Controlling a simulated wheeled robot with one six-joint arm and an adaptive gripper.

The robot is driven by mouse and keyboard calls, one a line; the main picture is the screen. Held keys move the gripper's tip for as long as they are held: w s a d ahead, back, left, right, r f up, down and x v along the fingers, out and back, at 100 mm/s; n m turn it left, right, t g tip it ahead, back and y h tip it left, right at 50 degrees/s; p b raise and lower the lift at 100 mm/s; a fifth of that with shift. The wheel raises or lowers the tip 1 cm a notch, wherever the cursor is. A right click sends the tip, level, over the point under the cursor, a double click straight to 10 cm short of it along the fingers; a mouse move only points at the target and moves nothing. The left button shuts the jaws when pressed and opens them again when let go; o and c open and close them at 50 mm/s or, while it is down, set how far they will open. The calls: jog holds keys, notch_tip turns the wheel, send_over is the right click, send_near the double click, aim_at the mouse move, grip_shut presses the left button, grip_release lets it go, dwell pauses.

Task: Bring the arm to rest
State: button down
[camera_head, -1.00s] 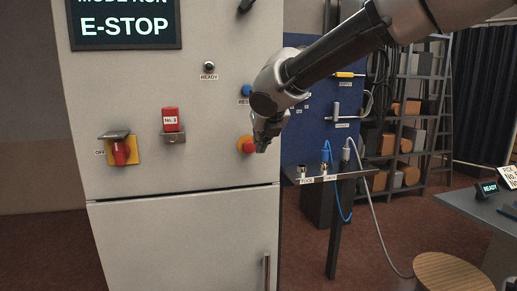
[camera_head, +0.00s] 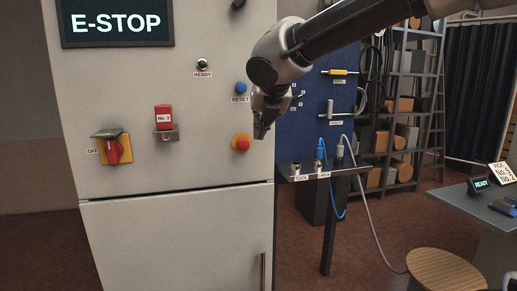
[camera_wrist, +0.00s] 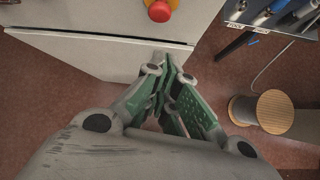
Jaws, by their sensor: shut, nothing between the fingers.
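My gripper (camera_head: 262,128) hangs down at the end of the arm, in front of the grey cabinet's right edge in the head view. It is just right of the red emergency-stop button (camera_head: 241,143) on its yellow base and appears apart from it. In the wrist view my gripper (camera_wrist: 170,70) shows green finger pads drawn together at the tips with nothing held. The red button (camera_wrist: 159,11) shows at the top of that view, beyond the fingertips. The cabinet's screen (camera_head: 118,24) reads E-STOP.
The cabinet (camera_head: 170,235) also carries a red rotary switch (camera_head: 113,150), a red No. 3 tag (camera_head: 163,117) and a blue reset button (camera_head: 240,88). A small shelf (camera_head: 330,172) with cables stands right of it.

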jog(key=s+d+f+m+g+h, duration=0.15)
jog(key=s+d+f+m, duration=0.25)
jog(key=d+m, duration=0.45)
jog(key=s+d+f+m+g+h, duration=0.15)
jog(key=s+d+f+m, duration=0.35)
jog(key=m, duration=0.6)
jog(key=s+d+f+m, duration=0.1)
jog(key=s+d+m, duration=0.7)
jog(key=d, duration=0.3)
jog(key=s+d+f+m, duration=0.1)
jog(key=s+d+m, duration=0.7)
jog(key=d, duration=0.3)
jog(key=shift+d+f+m+g, duration=0.3)
jog(key=shift+f+m, duration=0.1)
jog(key=shift+m, duration=0.45)
